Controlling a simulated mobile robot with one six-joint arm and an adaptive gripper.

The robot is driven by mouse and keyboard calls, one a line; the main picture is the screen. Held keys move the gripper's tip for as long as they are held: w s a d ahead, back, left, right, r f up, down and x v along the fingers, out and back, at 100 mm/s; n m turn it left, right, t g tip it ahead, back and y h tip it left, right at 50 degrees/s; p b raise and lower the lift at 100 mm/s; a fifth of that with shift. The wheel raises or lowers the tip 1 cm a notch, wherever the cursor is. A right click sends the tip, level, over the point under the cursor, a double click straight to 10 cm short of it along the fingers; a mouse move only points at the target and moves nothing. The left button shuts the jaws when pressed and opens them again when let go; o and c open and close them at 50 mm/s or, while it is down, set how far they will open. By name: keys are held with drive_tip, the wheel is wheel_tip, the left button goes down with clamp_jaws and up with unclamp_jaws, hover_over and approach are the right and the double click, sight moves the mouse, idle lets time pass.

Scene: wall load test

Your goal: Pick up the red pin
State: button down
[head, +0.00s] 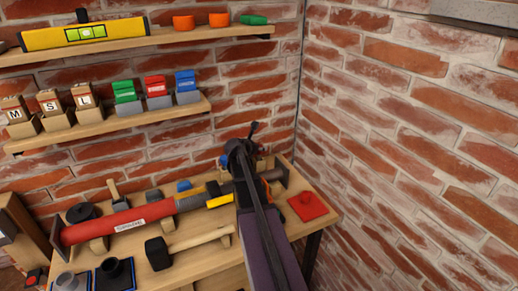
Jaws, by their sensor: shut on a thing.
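My gripper (240,153) is above the back right part of the wooden workbench, near the wall corner. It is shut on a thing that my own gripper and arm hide. I cannot make out a red pin in this view. A flat red piece (307,206) lies on the bench to the right of my arm, but I cannot tell it to be the pin.
A long red cylinder (95,228), a mallet (190,245) and other tools lie on the bench (205,262). Above are a lower shelf (135,121) with several small boxes and an upper shelf with a yellow level (84,33). Brick walls close the back and right.

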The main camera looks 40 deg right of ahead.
drive_tip(key=shift+r+p, duration=4.35)
drive_tip(key=shift+r, duration=0.2)
